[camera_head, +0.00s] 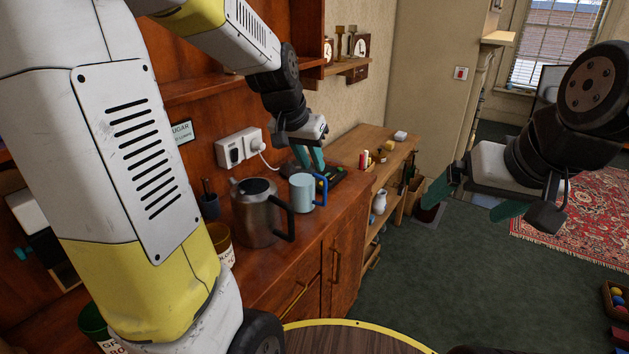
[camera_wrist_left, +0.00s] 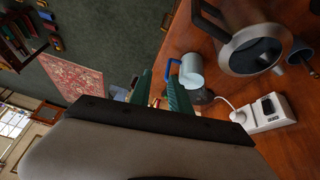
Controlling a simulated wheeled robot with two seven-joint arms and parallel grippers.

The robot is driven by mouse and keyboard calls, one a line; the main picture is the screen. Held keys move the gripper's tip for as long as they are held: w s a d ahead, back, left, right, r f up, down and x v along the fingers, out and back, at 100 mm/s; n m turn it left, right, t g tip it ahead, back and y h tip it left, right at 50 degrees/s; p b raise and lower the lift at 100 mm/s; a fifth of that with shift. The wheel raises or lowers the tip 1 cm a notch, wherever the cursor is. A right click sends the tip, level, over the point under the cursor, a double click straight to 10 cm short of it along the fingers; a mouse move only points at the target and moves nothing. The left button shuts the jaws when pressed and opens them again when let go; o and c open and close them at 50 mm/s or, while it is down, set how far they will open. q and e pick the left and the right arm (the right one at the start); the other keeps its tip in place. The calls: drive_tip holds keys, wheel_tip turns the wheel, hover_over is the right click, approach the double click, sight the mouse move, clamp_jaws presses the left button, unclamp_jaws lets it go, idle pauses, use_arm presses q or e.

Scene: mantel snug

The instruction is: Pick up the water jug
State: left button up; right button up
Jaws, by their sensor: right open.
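A light blue jug (camera_head: 302,195) with a blue handle stands upright on the wooden cabinet top. A larger metal jug (camera_head: 256,213) with a black handle stands beside it, nearer to me; I cannot tell which is called the water jug. My left gripper (camera_head: 309,160) is open and empty, above and just behind the blue jug. In the left wrist view, the blue jug (camera_wrist_left: 191,70) shows beside the right finger of my left gripper (camera_wrist_left: 160,82), and the metal jug (camera_wrist_left: 250,52) is further right. My right gripper (camera_head: 475,198) is open and empty over the floor.
A wall socket (camera_head: 240,147) with a plugged cable is behind the jugs. A dark cup (camera_head: 209,204) with sticks and canisters stand to the left. A lower wooden shelf (camera_head: 385,160) adjoins the cabinet.

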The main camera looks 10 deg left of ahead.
use_arm(q)
drive_tip(key=m, duration=0.1)
approach(324, 192)
drive_tip(key=w+f, duration=0.1)
drive_tip(key=f, duration=0.1)
drive_tip(key=shift+g+y, duration=0.3)
drive_tip(key=shift+g, duration=0.1)
drive_tip(key=x, duration=0.8)
drive_tip(key=shift+w+d, duration=0.25)
drive_tip(key=shift+d, duration=0.05)
clamp_jaws()
drive_tip(key=shift+r, duration=0.1)
